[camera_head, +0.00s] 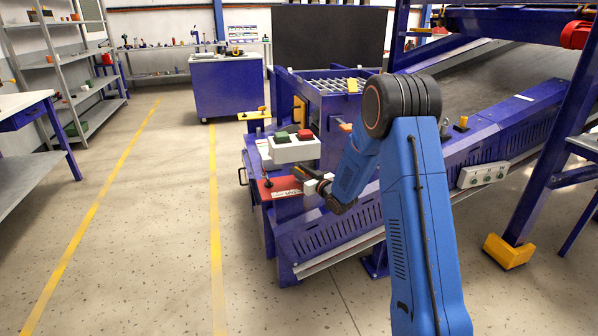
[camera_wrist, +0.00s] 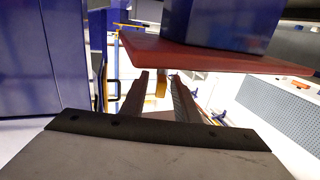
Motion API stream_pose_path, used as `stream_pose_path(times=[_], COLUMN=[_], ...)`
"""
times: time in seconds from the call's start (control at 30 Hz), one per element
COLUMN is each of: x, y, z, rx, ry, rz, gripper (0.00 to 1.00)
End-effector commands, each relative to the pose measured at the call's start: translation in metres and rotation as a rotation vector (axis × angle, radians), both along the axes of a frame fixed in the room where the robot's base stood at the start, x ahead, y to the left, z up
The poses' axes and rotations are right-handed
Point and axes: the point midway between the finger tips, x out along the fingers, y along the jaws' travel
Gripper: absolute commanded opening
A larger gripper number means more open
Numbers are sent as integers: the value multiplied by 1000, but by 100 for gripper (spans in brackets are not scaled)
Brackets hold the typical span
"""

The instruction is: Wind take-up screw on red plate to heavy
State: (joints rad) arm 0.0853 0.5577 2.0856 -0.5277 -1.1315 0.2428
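The red plate (camera_head: 264,193) lies on the near end of the blue machine in the head view, with a white label whose text is too small to read. A thin upright rod with a dark knob (camera_head: 268,183) stands at its left; I cannot tell whether this is the take-up screw. My gripper (camera_head: 309,179) is at the plate's right side. In the wrist view, a red plate (camera_wrist: 200,55) spans the upper right, with a blue block above it. My gripper (camera_wrist: 159,76) shows two separated fingers below its edge. A small orange part appears between them; its distance is unclear.
A white box with green and red buttons (camera_head: 295,148) sits just above the plate. The blue machine frame and conveyor (camera_head: 500,125) extend right. A yellow-footed post (camera_head: 508,251) stands at right. The floor (camera_head: 150,230) to the left is clear, with yellow lines.

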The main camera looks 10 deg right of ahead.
Motion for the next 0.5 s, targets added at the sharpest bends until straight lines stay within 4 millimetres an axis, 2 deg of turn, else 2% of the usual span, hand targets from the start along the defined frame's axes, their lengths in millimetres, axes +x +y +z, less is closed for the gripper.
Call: stream_pose_path(times=[0.33, 0.43, 0.47, 0.5], x=[3, 3, 3, 3], y=[1, 1, 1, 1], z=[0, 0, 0, 0], rx=[0, 0, 0, 0], ry=[0, 0, 0, 0], rz=[-1, -1, -1, 0], gripper=[28, 4, 0, 0])
